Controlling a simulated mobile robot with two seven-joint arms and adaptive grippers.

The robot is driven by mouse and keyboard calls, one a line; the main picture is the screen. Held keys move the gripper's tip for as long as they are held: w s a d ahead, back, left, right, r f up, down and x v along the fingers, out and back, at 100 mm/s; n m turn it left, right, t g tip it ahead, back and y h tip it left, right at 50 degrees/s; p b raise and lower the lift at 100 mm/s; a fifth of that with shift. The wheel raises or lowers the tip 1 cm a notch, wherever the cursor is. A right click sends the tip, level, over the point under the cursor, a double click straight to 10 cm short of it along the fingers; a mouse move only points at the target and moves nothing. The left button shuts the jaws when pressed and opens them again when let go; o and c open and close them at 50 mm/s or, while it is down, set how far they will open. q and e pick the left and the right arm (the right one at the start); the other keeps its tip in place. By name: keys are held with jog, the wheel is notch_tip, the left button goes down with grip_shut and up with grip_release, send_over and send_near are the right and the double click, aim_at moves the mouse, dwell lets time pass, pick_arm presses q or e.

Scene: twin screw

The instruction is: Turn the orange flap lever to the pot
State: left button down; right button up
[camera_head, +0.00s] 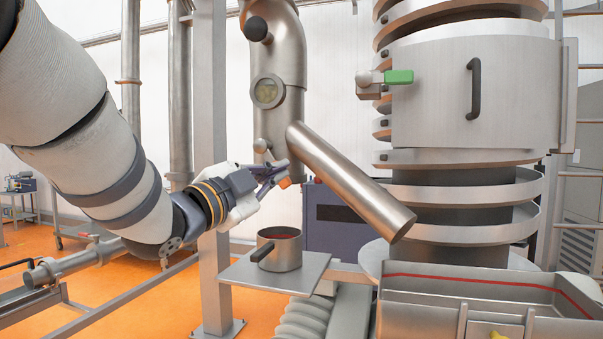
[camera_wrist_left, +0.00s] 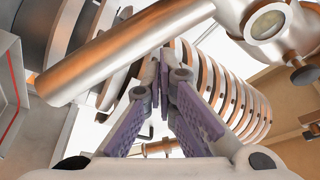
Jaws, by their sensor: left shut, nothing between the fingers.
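The orange flap lever shows its orange end (camera_head: 285,183) in the head view, just below the side pipe joint and right beside my left gripper's fingers. The steel pot (camera_head: 287,252) stands upright on a small metal shelf below, its black handle toward me. My left gripper (camera_head: 279,172) is shut and empty; its purple fingers are close to the lever, and I cannot tell whether they touch it. In the left wrist view the fingertips (camera_wrist_left: 165,62) meet under the slanted pipe. The lever is not clearly visible there. My right gripper is not in view.
The slanted discharge pipe (camera_head: 350,185) runs down to the right of the fingers. A vertical steel pipe with a round sight glass (camera_head: 267,92) is above. The shelf (camera_head: 246,272) holds the pot. A grey post (camera_head: 211,250) stands left, and a metal trough (camera_head: 470,285) lower right.

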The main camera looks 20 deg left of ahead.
aim_at(315, 160)
pick_arm(q)
jog(key=x, duration=0.3)
jog(key=b+x, duration=0.1)
jog(key=x, duration=0.6)
jog(key=shift+w+f, duration=0.1)
jog(key=shift+f, duration=0.3)
jog(key=a, duration=0.1)
jog(key=a+f, duration=0.1)
jog(key=a, duration=0.1)
jog(key=shift+f, duration=0.15)
jog(key=shift+a+f, duration=0.15)
jog(key=shift+f, duration=0.05)
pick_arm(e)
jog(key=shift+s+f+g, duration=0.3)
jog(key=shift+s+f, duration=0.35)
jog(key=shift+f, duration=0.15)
pick_arm(q)
jog(key=shift+w, duration=0.1)
